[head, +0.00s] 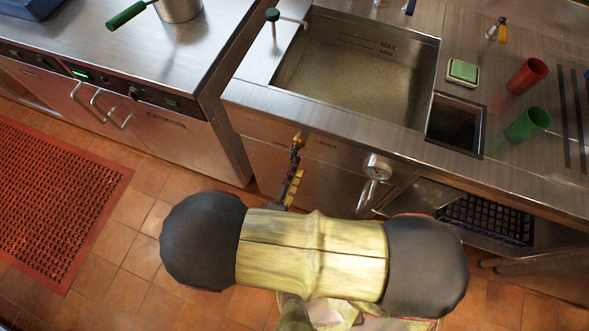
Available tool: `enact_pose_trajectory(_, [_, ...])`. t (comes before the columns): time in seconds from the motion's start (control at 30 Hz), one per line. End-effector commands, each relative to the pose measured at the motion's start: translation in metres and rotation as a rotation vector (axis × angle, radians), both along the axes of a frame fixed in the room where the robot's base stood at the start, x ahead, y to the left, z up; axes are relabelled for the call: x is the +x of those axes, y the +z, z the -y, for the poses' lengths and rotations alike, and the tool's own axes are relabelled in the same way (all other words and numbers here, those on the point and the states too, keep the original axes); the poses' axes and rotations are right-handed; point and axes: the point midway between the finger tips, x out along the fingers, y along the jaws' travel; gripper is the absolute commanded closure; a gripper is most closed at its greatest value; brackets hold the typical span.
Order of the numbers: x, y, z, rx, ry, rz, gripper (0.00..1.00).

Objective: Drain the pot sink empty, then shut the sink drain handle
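The pot sink (358,70) is a square steel basin at the top middle of the head view, with MAX and MIN marks on its back wall. It appears to hold murky, brownish water; the depth is hard to judge. A slim dark, jointed part with yellow pieces, apparently my gripper (292,172), shows beyond my arm against the cabinet front. Its upper end meets or overlaps a small brass-coloured piece (298,141), possibly the drain handle. I cannot tell whether they touch or whether the fingers are open. My arm hides the lower part.
A round metal fitting with a lever (376,168) sticks out from the cabinet. A green-knobbed tap (272,16) stands at the sink's left corner. A sponge (462,71), red cup (528,76) and green cup (528,124) are on the right counter. A red mat (50,190) lies on the left floor.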

Motion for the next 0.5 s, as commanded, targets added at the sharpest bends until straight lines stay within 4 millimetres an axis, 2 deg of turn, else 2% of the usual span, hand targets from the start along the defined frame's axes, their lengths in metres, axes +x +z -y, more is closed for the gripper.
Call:
enact_pose_trajectory(0.17, [-0.0001,-0.0015,-0.0005,0.007,-0.001,-0.003,0.93])
enact_pose_trajectory(0.2, [-0.0001,-0.0016,-0.0005,0.007,-0.001,-0.003,0.46])
enact_pose_trajectory(0.33, [0.0000,-0.0013,-0.0005,0.005,-0.001,-0.002,0.39])
enact_pose_trajectory(0.5, [0.0000,-0.0007,-0.0005,0.004,0.000,-0.001,0.39])
